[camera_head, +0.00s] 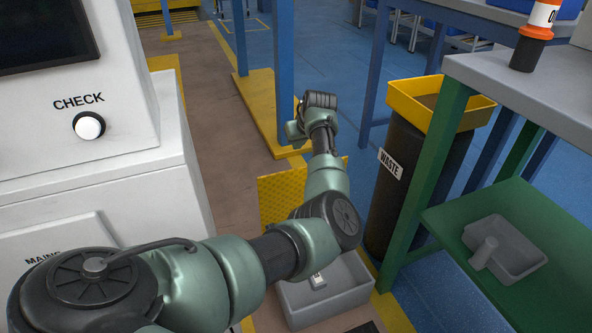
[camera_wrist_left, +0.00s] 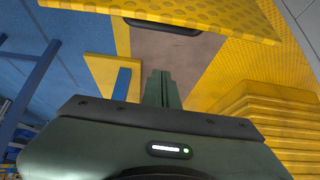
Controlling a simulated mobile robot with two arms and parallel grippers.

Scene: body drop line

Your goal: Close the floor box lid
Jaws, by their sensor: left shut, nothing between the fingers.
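The floor box (camera_head: 325,298) is a grey open-topped box on the floor, partly hidden behind my left arm. A small white item lies inside it. A yellow textured panel, which looks like its lid (camera_head: 280,196), stands raised at the box's far side. In the left wrist view, a yellow dotted panel with a dark handle strip (camera_wrist_left: 205,18) crosses the top; it appears to be the same lid. My left gripper (camera_head: 294,134) is beyond the lid in the head view. Its fingers (camera_wrist_left: 160,88) are shut and empty, apart from the panel. My right gripper is not in view.
A black waste bin (camera_head: 400,200) with a yellow rim stands right of the box. A green-legged bench (camera_head: 500,225) holds a grey tray (camera_head: 505,248). A white machine (camera_head: 95,195) fills the left. A blue post (camera_head: 284,80) on a yellow base stands beyond the gripper.

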